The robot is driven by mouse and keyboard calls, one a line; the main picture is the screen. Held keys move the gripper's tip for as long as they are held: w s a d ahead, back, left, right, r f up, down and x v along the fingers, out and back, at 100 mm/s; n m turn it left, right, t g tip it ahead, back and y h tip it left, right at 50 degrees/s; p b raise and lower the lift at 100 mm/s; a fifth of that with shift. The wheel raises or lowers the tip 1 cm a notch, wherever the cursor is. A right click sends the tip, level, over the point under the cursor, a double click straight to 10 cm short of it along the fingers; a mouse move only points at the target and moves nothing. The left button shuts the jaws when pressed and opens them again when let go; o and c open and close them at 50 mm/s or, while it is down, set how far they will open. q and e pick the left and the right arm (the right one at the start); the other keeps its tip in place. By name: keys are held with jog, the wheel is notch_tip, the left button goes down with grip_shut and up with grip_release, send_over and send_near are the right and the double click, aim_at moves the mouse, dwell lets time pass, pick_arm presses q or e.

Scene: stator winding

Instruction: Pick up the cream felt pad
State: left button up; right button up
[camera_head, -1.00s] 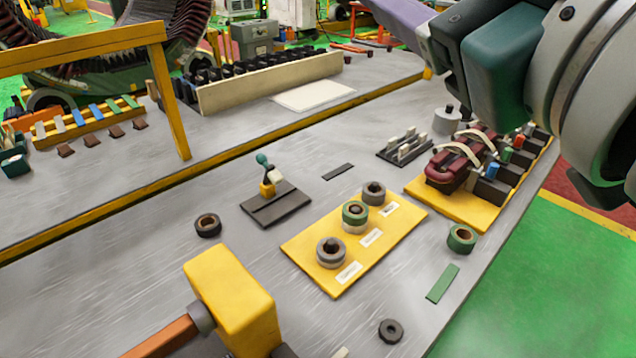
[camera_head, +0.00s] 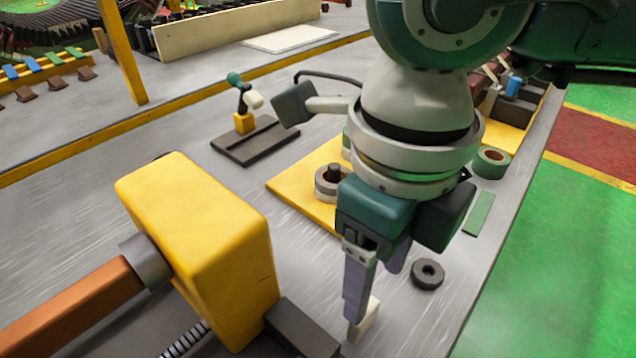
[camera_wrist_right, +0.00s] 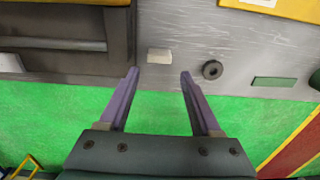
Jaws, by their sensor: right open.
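The cream felt pad (camera_head: 365,318) lies on the grey bench near its front edge in the head view, partly hidden behind a finger of my right gripper. In the right wrist view the pad (camera_wrist_right: 159,56) is a small pale block, lying between the lines of the two fingers and just beyond their tips. My right gripper (camera_head: 374,292) points down over the bench by the pad. Its purple fingers are wide apart and empty in the right wrist view (camera_wrist_right: 160,72). Contact with the pad cannot be told. My left gripper is in neither view.
A large yellow block (camera_head: 195,230) with an orange bar stands left of the pad. A dark ring (camera_head: 428,274) lies to its right, with a green strip (camera_head: 479,213) and a green tape roll (camera_head: 491,162) beyond. A yellow board (camera_head: 290,187) with rolls is partly behind my arm.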

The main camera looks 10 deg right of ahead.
notch_tip(320, 180, down, 8)
jog(key=shift+w+a+r, duration=0.1)
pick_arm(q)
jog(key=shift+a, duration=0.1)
pick_arm(e)
grip_shut()
dwell(0.6)
